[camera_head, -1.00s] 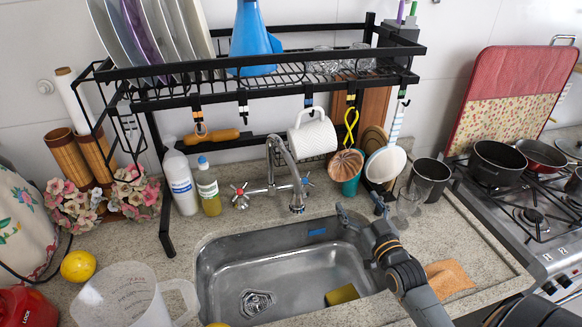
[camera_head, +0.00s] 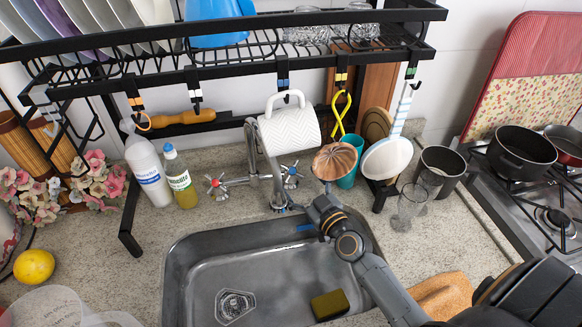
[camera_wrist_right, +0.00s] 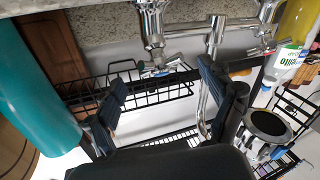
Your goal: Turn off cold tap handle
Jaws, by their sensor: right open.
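The cold tap handle (camera_head: 291,173) is a small chrome cross with blue marking, right of the faucet spout (camera_head: 254,160) above the sink's back edge. The hot handle (camera_head: 216,184) with red marking sits to the left. My right gripper (camera_head: 308,205) is just below and right of the cold handle. In the right wrist view my right gripper (camera_wrist_right: 162,76) is open, and the blue-marked cold handle (camera_wrist_right: 160,70) appears between its two fingers. I cannot tell whether they touch. My left gripper is not in view.
Bottles (camera_head: 149,172) stand left. A sponge (camera_head: 329,304) lies in the sink.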

